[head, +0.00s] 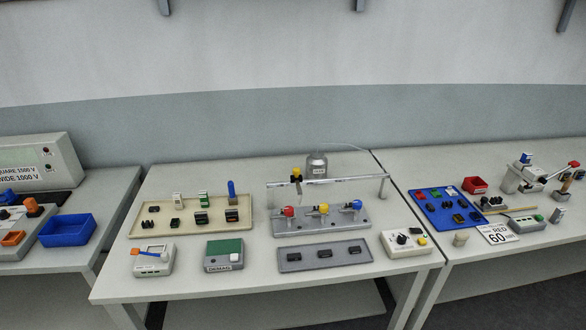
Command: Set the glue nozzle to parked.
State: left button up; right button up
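The likely glue nozzle (296,176) is a small yellow-topped dark piece on a thin horizontal rail (340,182), near the rail's left end. The rail stands over a grey fixture block (322,222) on the middle table. The block bears red (288,211), yellow (323,209) and blue (357,205) coloured parts in a row. A grey labelled bottle (317,165) with a thin hose stands behind the rail. Marks on the rail are too small to read. Neither of my grippers is in view.
On the middle table (150,290) are a beige tray (140,230) of connectors, a grey tray (290,266) with dark connectors, a green-topped box (225,253), an orange-levered device (153,258) and a knob box (405,242). Side tables hold a blue bin (67,231) and blue mat (438,222).

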aim_at(297, 178)
jog(key=i+l, duration=0.15)
jog(key=i, duration=0.3)
jog(key=i+l, duration=0.1)
jog(key=i, duration=0.3)
jog(key=i+l, duration=0.15)
jog(key=i, duration=0.3)
